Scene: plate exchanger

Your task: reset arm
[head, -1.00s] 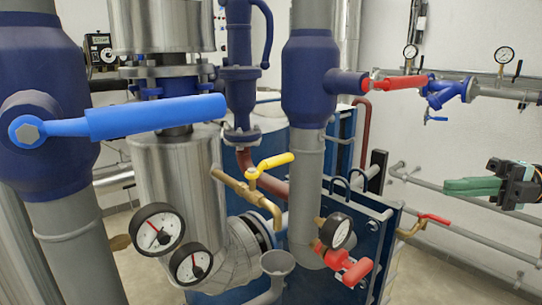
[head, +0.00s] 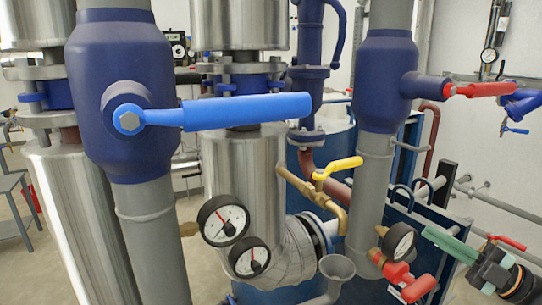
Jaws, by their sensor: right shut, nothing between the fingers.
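My right gripper (head: 450,243) is at the lower right of the head view, its green fingers shut and empty. It points up and left, in front of the blue plate exchanger (head: 368,235). The fingers appear just right of a small gauge (head: 401,243) and a red-handled valve (head: 410,284); whether they touch anything I cannot tell. My left gripper is not in view.
A large blue valve with a long blue lever (head: 245,111) stands close at the left. A yellow-handled valve (head: 338,172) and two dial gauges (head: 223,220) are in the middle. A red lever (head: 480,90) is at upper right. Grey pipes run along the right wall.

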